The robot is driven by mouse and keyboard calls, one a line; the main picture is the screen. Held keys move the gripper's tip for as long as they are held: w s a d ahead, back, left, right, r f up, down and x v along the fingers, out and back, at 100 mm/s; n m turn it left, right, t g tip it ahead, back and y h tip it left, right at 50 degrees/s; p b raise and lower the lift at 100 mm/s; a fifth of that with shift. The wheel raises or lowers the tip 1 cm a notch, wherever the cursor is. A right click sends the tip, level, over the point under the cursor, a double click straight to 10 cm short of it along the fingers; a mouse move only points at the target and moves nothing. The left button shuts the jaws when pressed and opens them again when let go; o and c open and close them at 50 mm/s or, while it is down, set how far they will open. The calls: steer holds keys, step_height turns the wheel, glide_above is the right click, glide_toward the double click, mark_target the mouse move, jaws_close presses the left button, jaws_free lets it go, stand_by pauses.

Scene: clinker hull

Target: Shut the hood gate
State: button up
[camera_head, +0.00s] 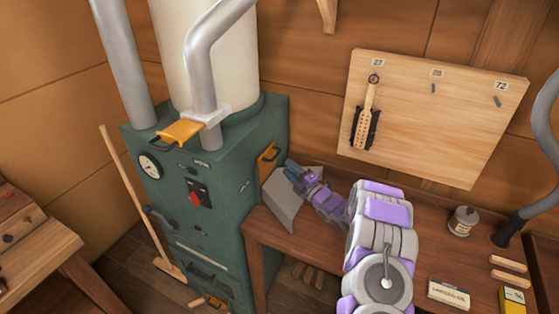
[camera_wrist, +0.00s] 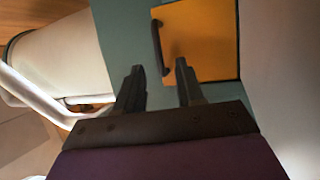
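An orange gate plate (camera_head: 267,160) with a dark handle is on the right side of the green machine, just above a grey hood (camera_head: 283,200). In the wrist view the orange plate (camera_wrist: 205,42) fills the upper middle, and its dark curved handle (camera_wrist: 157,42) runs along its left edge. My gripper (camera_head: 291,170) is close to this plate and above the hood. In the wrist view my gripper (camera_wrist: 160,68) is open, its two dark fingers apart. The handle's lower end shows between the fingertips; I cannot tell whether they touch it. A second orange gate (camera_head: 180,131) sits at the grey pipe on top.
The green machine (camera_head: 215,225) carries a gauge, a red switch and a cream drum. A wooden bench (camera_head: 470,235) with a tin and small boxes stands at right below a pegboard (camera_head: 435,115). A broom (camera_head: 135,190) leans at left.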

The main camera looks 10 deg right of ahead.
steer(key=x, duration=0.7)
steer(key=shift+b, duration=0.35)
steer(key=c, duration=0.3)
steer(key=shift+d, duration=0.1)
jaws_close()
stand_by(0.6)
